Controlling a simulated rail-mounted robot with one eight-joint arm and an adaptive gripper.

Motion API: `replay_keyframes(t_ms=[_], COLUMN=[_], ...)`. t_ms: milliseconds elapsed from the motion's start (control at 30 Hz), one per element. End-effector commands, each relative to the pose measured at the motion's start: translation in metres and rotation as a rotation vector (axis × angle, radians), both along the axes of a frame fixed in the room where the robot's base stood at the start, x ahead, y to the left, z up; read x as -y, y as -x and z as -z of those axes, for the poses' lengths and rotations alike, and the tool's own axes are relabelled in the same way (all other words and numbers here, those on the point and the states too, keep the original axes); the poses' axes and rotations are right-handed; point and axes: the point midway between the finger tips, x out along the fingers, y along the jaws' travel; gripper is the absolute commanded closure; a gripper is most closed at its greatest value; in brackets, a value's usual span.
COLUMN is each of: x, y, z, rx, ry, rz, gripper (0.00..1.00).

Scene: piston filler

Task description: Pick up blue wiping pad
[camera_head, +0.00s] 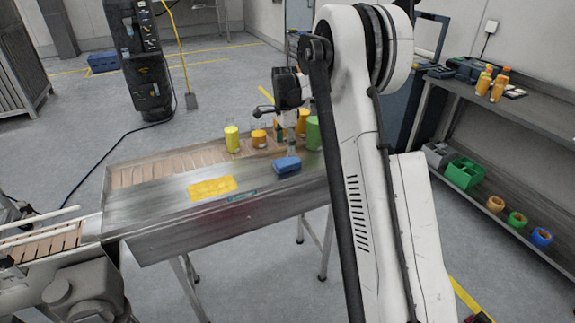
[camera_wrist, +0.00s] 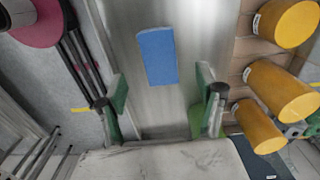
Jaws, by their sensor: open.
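The blue wiping pad (camera_head: 287,165) lies on the metal worktop at the right end of the table in the head view. In the wrist view the blue wiping pad (camera_wrist: 157,56) lies flat on the bare metal, slightly tilted in the picture. My gripper (camera_wrist: 162,92) shows there as two green-padded fingers spread apart, with nothing between them. The pad appears beyond the fingertips, between their lines and not touched by them. In the head view my gripper is small and largely hidden behind my arm and close to the bottles, above the pad.
Several yellow and green bottles (camera_head: 232,139) stand along the back of the table; orange-yellow containers (camera_wrist: 283,91) are close to the right finger in the wrist view. A shelf (camera_head: 510,125) with bottles and bins stands at right.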

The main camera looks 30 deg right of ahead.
Motion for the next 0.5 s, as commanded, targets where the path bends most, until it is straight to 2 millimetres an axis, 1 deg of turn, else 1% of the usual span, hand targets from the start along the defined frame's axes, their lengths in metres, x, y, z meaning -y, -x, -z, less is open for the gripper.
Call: replay_keyframes(t_ms=[33,100,200,367,500], x=[0.000,0.000,0.000,0.001,0.003], y=[0.000,0.000,0.000,0.000,0.000], z=[0.008,0.017,0.025,0.030,0.043], rx=[0.000,0.000,0.000,0.000,0.000], ry=[0.000,0.000,0.000,0.000,0.000], rz=[0.000,0.000,-0.001,-0.001,-0.001], gripper=[0.32,0.32,0.32,0.32,0.32])
